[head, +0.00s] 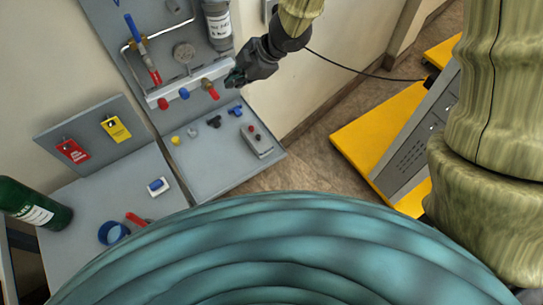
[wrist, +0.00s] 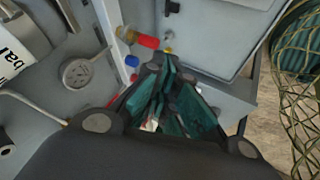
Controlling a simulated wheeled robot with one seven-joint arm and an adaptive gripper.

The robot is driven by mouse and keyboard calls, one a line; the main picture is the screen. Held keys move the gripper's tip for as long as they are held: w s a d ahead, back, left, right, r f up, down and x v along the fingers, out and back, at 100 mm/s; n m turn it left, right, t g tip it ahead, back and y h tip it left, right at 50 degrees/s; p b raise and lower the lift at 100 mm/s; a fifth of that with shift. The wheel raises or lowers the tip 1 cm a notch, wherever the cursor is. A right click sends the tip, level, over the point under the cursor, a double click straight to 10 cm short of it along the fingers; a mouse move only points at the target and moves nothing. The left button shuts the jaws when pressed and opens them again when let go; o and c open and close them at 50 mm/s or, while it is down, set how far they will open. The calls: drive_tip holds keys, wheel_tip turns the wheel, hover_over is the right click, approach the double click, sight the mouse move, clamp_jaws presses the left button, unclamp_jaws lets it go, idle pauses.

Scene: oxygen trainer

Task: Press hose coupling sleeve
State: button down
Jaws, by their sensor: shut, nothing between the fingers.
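A brass fitting with a red end (head: 209,88) sits at the right end of the white manifold bar on the upright panel. It looks like the hose coupling, but I cannot make out the sleeve's edges. It also shows in the wrist view as a red and brass piece (wrist: 146,41), just beyond the fingertips and to their left. My gripper (head: 234,79) is shut and empty, close to the right of the fitting in the head view. In the wrist view the teal finger pads of my gripper (wrist: 168,82) are together. I cannot tell whether they touch the fitting.
The manifold bar (head: 180,96) also carries a blue knob (head: 184,94) and another red knob (head: 163,103). A gauge (head: 184,52) and a grey cylinder (head: 218,25) are above. Small fittings and a grey box (head: 257,141) lie on the shelf below. A yellow cart (head: 362,135) stands right.

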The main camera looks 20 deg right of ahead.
drive_tip(key=s+d+f+m, duration=0.2)
drive_tip(key=s+f+m, duration=0.2)
drive_tip(key=f, duration=0.3)
drive_tip(key=s+d+f+m+g+h, duration=0.1)
drive_tip(key=s+f+m, duration=0.2)
drive_tip(key=f, duration=0.5)
drive_tip(key=s+d+f+m+h+b, duration=0.1)
drive_tip(key=s+d+f+m, duration=0.1)
drive_tip(key=s+f+m, duration=0.2)
drive_tip(key=shift+s+d+f+m, duration=0.1)
drive_tip(key=shift+s+f, duration=0.15)
drive_tip(key=shift+f, duration=0.35)
drive_tip(key=shift+s+d+f+m, duration=0.1)
drive_tip(key=shift+s+d+f, duration=0.1)
drive_tip(key=shift+f, duration=0.35)
drive_tip(key=shift+s+d+f+m, duration=0.1)
drive_tip(key=shift+s+f, duration=0.15)
drive_tip(key=shift+f, duration=0.35)
drive_tip(key=s+d+f+m+g+h+b, duration=0.1)
drive_tip(key=s+d+f+m+h, duration=0.1)
drive_tip(key=s+d+f+m, duration=0.2)
drive_tip(key=s+d+f+m+g+h+b, duration=0.1)
drive_tip(key=s+d+f+m, duration=0.3)
drive_tip(key=s+f, duration=0.6)
drive_tip(key=s+d+g+h, duration=0.1)
drive_tip(key=s+d, duration=0.1)
drive_tip(key=s, duration=0.3)
drive_tip(key=shift+f, duration=0.2)
